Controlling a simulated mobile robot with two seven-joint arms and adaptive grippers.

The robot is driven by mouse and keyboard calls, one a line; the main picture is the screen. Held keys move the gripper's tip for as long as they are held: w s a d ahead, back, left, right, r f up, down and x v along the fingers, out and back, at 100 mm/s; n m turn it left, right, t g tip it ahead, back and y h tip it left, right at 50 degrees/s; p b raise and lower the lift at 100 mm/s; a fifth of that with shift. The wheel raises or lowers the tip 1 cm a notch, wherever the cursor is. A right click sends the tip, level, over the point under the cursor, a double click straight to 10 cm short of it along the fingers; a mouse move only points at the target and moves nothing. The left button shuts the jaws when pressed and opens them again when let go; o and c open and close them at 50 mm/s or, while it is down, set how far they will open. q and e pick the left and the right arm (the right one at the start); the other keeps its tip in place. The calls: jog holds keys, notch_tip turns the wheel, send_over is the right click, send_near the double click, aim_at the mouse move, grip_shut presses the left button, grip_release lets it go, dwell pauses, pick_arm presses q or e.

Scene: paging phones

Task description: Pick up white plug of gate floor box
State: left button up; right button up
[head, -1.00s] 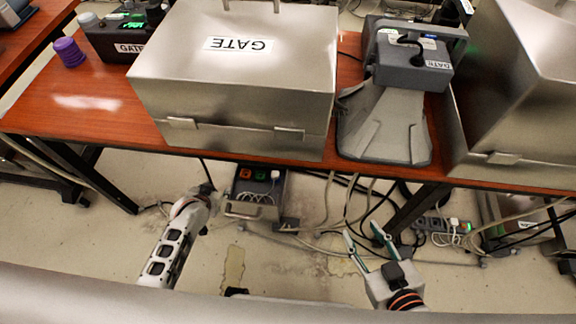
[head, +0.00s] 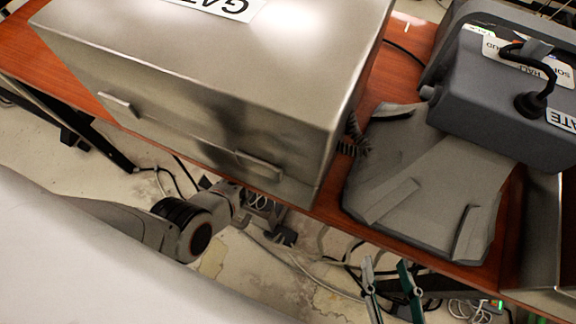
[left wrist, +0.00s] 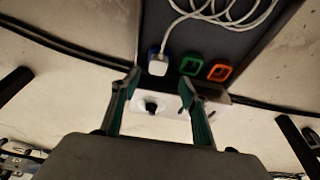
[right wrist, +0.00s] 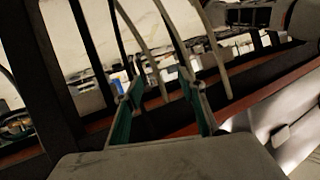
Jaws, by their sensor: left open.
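The white plug (left wrist: 157,65) shows in the left wrist view, seated at the blue socket of the dark gate floor box (left wrist: 228,40). A white cord runs from it and coils on the box. A green socket (left wrist: 191,64) and an orange socket (left wrist: 220,71) sit to its right. My left gripper (left wrist: 160,83) is open, its fingertips just short of the plug and either side of it, with nothing between them. In the head view the floor box is mostly hidden by the table, metal case and my left arm. My right gripper (head: 385,266) is open and empty below the table's front edge.
A metal case (head: 215,95) and a grey phone unit (head: 510,95) stand on the red-brown table (head: 330,214) above. Loose cables (head: 300,262) lie on the floor. Dark cables hang close to my right gripper in its wrist view.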

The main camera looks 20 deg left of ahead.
pick_arm(q)
notch_tip(320, 180, down, 3)
jog(key=shift+r+b, duration=0.1)
jog(key=shift+b, duration=0.6)
jog(key=b+x, duration=0.3)
jog(key=x, duration=0.1)
jog(key=shift+s+d, duration=0.15)
jog(key=shift+w+f+b, duration=0.25)
jog(key=shift+w+b, duration=0.2)
jog(key=shift+w+r, duration=0.2)
pick_arm(e)
jog(key=s+a+f+m, duration=0.1)
jog(key=s+a+m, duration=0.1)
jog(key=a+m, duration=0.3)
jog(key=shift+a+m+t+y, duration=0.3)
jog(key=shift+a+m+t, duration=0.1)
jog(key=shift+m, duration=0.5)
pick_arm(q)
jog(key=c, duration=1.2)
pick_arm(e)
jog(key=shift+f, duration=0.15)
